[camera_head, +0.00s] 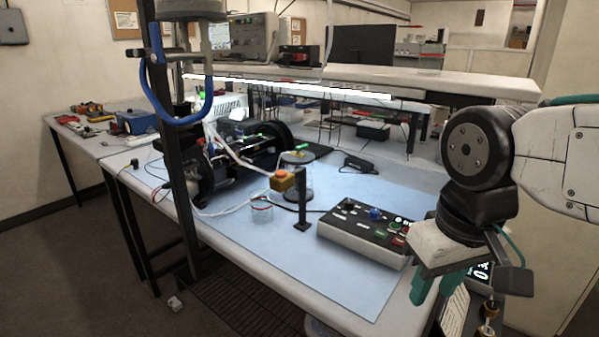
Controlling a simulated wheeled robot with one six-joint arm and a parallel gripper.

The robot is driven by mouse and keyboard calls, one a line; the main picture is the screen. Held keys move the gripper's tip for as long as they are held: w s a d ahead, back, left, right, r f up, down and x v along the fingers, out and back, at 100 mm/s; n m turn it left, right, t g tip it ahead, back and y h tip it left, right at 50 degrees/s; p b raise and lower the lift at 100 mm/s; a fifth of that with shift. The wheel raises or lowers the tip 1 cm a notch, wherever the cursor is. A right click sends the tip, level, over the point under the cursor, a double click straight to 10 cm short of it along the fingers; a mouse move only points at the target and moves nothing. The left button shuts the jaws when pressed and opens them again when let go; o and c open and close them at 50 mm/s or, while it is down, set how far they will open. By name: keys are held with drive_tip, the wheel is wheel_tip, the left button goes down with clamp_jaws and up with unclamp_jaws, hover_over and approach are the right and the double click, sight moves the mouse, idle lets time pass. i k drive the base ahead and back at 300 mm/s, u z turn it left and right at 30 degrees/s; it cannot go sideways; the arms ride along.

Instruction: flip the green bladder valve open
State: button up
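A small green lever (302,148) sits on top of a clear upright cylinder (298,180) near the middle of the bench. Another small green part (249,136) shows on the dark apparatus to its left. Which of them is the bladder valve, I cannot tell for sure. My gripper (432,290) hangs at the lower right with its teal fingers pointing down, beside the control box's right end and well apart from both green parts. Nothing can be seen held in it. The gap between its fingers is too unclear to judge.
A control box (365,235) with knobs and buttons stands on the blue mat (330,281). A dark upright frame post (176,190) rises at the left.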

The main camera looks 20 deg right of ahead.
sight(298, 148)
drive_tip(key=i, duration=0.2)
drive_tip(key=z, duration=0.85)
drive_tip(key=k, duration=0.95)
drive_tip(key=u, duration=0.6)
drive_tip(key=i, duration=1)
